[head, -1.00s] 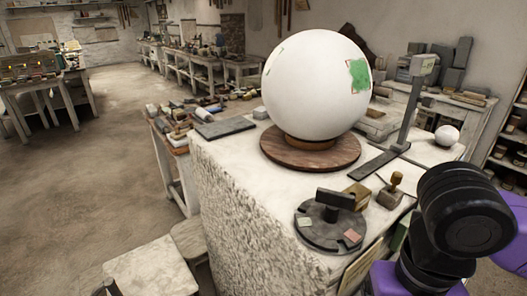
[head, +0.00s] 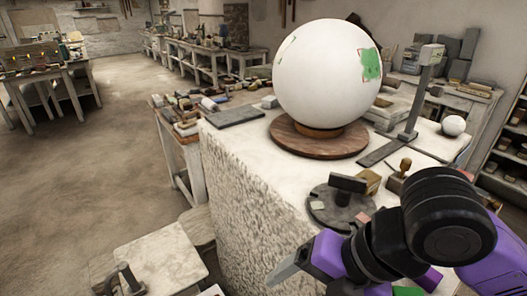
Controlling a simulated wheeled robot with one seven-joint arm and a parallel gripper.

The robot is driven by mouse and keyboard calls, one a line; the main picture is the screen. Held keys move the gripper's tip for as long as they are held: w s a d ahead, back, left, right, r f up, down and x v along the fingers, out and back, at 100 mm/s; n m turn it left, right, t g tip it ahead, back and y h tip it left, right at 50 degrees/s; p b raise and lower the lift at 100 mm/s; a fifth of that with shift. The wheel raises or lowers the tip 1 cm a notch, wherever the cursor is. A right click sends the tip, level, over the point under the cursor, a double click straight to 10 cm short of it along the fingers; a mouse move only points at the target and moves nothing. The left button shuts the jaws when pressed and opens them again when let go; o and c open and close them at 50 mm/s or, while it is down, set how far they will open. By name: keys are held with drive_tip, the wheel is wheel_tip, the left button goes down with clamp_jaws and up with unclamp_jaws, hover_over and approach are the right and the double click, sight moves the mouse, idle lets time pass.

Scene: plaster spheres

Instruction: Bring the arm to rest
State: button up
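My arm comes in from the lower right of the head view, black and purple, bent at a large black joint. Its far end is my gripper (head: 284,270), a pale grey tapered tip beside the front face of the stone block (head: 245,160). I see the gripper edge-on and cannot tell whether its fingers are apart. Nothing shows held at the tip. The arm covers part of the block's right side and of the dark round turntable (head: 330,212). A large white sphere (head: 318,70) with green patches rests on a wooden disc (head: 300,143) on the block.
On the block stand a grey upright post (head: 420,95) with a flat foot, a stamp-like tool (head: 402,170) and a dark slab (head: 235,117). A small stool (head: 160,262) is at the lower left. The floor (head: 90,180) on the left is open.

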drive_tip(key=w+a+r+m+t+y, duration=0.4)
drive_tip(key=a+r+m+t+y, duration=0.2)
drive_tip(key=a+r+m+y, duration=0.55)
drive_tip(key=s+d+f+m+t+h, duration=0.4)
drive_tip(key=d+f+m+h, duration=0.3)
drive_tip(key=f+m, duration=0.25)
drive_tip(key=s+d+f+m+t+h, duration=0.5)
drive_tip(key=d+f+m+h, duration=0.25)
drive_tip(key=m, duration=0.35)
drive_tip(key=s+d+f+g+h, duration=0.1)
drive_tip(key=s+d+f, duration=0.1)
drive_tip(key=s+d, duration=0.3)
drive_tip(key=s+d+f+g+h, duration=0.1)
drive_tip(key=s+d, duration=0.4)
drive_tip(key=s, duration=0.9)
drive_tip(key=shift+s+d+f, duration=0.15)
drive_tip(key=shift+d+f, duration=0.15)
drive_tip(key=shift+f, duration=0.5)
